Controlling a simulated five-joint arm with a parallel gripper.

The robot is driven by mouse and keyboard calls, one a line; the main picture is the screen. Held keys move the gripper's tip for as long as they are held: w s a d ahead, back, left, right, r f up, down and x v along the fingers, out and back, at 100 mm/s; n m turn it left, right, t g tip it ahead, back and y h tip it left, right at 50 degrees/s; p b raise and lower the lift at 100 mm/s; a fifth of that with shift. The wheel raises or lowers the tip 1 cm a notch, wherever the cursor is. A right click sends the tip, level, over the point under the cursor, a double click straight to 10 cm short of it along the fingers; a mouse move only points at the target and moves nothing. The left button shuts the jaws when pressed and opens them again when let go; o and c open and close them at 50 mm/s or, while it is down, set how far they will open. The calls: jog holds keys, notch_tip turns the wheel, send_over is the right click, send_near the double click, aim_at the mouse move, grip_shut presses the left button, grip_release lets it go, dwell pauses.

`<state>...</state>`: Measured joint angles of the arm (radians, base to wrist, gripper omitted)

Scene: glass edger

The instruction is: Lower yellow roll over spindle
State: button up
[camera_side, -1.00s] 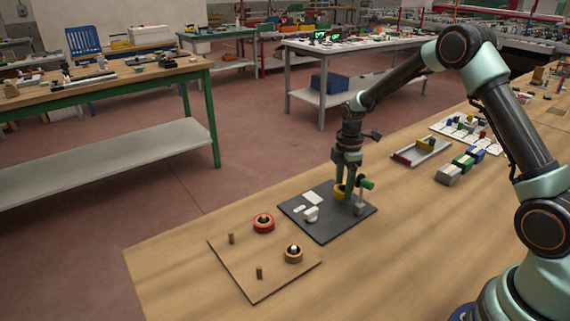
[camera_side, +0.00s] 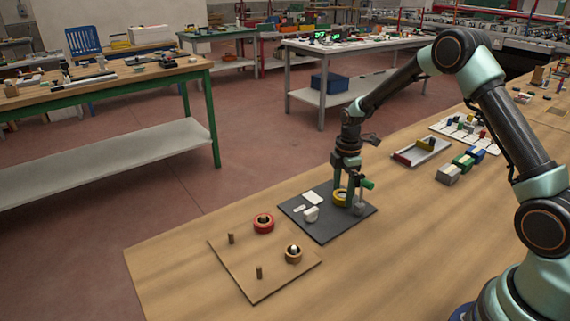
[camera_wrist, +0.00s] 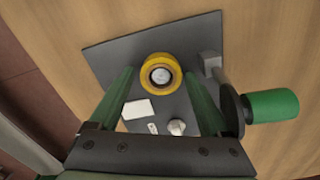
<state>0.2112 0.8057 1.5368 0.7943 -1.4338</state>
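The yellow roll (camera_side: 340,198) is low on the dark base plate (camera_side: 325,233). In the wrist view the yellow roll (camera_wrist: 147,82) is seen from above, around a round grey-and-white centre that looks like the spindle (camera_wrist: 161,75). The spindle's lower part is hidden by the roll. My gripper (camera_side: 348,201) is directly above the plate, fingers pointing down. In the wrist view my gripper (camera_wrist: 160,72) has its green fingers spread on either side of the roll, with visible gaps; it is open.
A grey post with a green handle (camera_wrist: 272,105) stands close to the right finger. White pieces (camera_side: 312,198) lie on the plate. A tray (camera_side: 421,152) is behind.

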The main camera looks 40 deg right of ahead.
jog(key=shift+s+r, duration=0.1)
notch_tip(320, 180, up, 12)
jog(key=s+a+r+m+t, duration=0.3)
jog(key=s+a+r+m, duration=0.4)
jog(key=r, duration=0.3)
jog(key=s+a+r+m+t, duration=0.1)
jog(key=s+a+m+t, duration=0.1)
jog(key=s+m, duration=0.5)
jog(key=s+a, duration=0.1)
jog(key=s, duration=0.3)
jog(key=shift+t, duration=0.3)
